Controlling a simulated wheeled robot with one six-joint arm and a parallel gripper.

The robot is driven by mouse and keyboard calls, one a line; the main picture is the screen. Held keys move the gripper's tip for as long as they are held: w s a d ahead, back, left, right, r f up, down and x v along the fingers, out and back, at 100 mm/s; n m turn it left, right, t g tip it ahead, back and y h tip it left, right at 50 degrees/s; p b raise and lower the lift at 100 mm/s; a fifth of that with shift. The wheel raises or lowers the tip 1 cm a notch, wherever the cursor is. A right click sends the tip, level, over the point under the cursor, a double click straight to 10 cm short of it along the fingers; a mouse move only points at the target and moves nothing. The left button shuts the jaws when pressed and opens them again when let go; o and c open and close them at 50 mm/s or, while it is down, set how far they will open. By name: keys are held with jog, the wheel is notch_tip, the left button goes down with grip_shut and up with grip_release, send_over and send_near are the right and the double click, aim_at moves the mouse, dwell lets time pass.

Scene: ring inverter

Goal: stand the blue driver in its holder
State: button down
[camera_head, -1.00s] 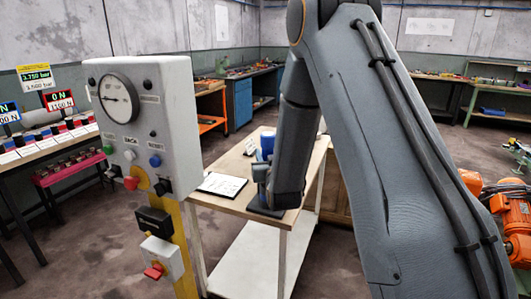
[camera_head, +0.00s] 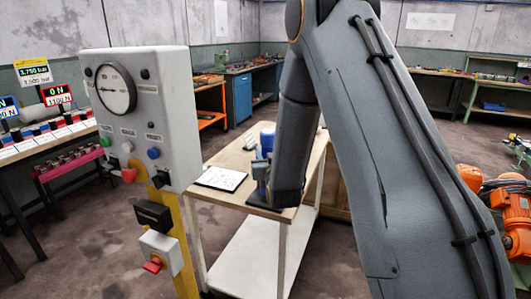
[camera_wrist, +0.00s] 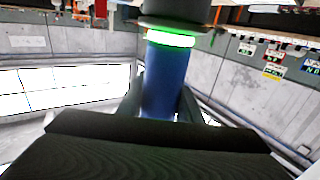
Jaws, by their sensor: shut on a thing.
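The blue driver (camera_wrist: 165,85) shows in the wrist view as a blue cylinder with a glowing green ring and a dark grey part beyond it. My gripper (camera_wrist: 162,108) is shut on its blue body, with one dark finger on each side. In the head view my gripper (camera_head: 259,172) is over the right part of a small wooden-topped table, partly hidden by my own arm. A blue cylinder (camera_head: 267,138) shows just behind the gripper; I cannot tell whether it is the driver. The holder cannot be made out clearly.
The small table (camera_head: 232,160) carries a white printed sheet (camera_head: 220,178) left of my gripper. A grey control box with a gauge (camera_head: 150,110) stands on a yellow post at the near left. Orange machinery (camera_head: 510,215) is at the right edge.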

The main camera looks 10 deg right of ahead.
jog(key=c, duration=1.2)
grip_release()
jog(key=shift+f, duration=0.1)
